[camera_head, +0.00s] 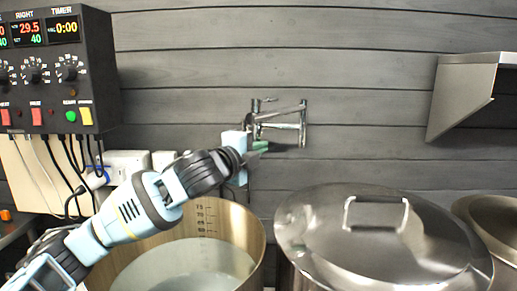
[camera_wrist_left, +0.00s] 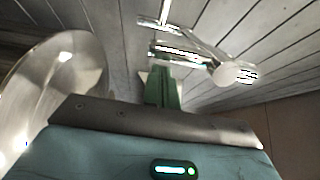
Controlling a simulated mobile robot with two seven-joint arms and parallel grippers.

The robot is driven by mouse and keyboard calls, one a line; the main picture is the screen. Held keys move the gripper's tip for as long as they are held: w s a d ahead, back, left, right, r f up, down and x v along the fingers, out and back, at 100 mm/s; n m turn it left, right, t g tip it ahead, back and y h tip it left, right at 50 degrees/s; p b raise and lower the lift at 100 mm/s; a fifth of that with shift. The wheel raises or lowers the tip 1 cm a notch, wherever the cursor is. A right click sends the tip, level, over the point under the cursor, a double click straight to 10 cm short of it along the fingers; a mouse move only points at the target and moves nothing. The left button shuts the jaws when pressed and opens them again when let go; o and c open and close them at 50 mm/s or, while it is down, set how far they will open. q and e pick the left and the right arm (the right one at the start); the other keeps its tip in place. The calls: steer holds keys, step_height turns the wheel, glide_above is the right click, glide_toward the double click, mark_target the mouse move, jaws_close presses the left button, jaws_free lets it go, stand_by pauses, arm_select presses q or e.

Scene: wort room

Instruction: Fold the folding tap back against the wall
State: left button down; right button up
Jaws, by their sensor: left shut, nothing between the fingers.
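The folding tap (camera_head: 287,126) is a chrome, jointed pipe on the grey plank wall, above and between the two large pots. In the head view its arms look folded close to the wall. It also shows in the left wrist view (camera_wrist_left: 190,52), with a pale round end towards the right. My left gripper (camera_head: 263,147) is at the tap's lower left, fingers shut and empty. In the left wrist view its green fingers (camera_wrist_left: 163,88) point at the tap's pipes; whether they touch cannot be told. My right gripper is out of view.
An open pot (camera_head: 256,232) with pale liquid stands below my left arm. A lidded pot (camera_head: 320,225) stands to its right. A control box (camera_head: 96,70) with cables hangs at the left; a metal shelf (camera_head: 462,92) is at the right.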

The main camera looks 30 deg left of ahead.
arm_select(q)
steer(key=shift+a+f, duration=0.1)
stand_by(0.3)
steer(key=shift+w+a+f+m+g+h, duration=0.1)
steer(key=shift+a+f+m+g+h, duration=0.05)
steer(key=shift+m+h, duration=0.3)
steer(key=shift+w+a+f+m+g+h, duration=0.15)
steer(key=shift+m+h, duration=0.2)
steer(key=shift+h, duration=0.2)
steer(key=shift+a+h, duration=0.2)
steer(key=shift+h, duration=0.1)
steer(key=shift+a+m, duration=0.15)
steer(key=shift+m, duration=0.15)
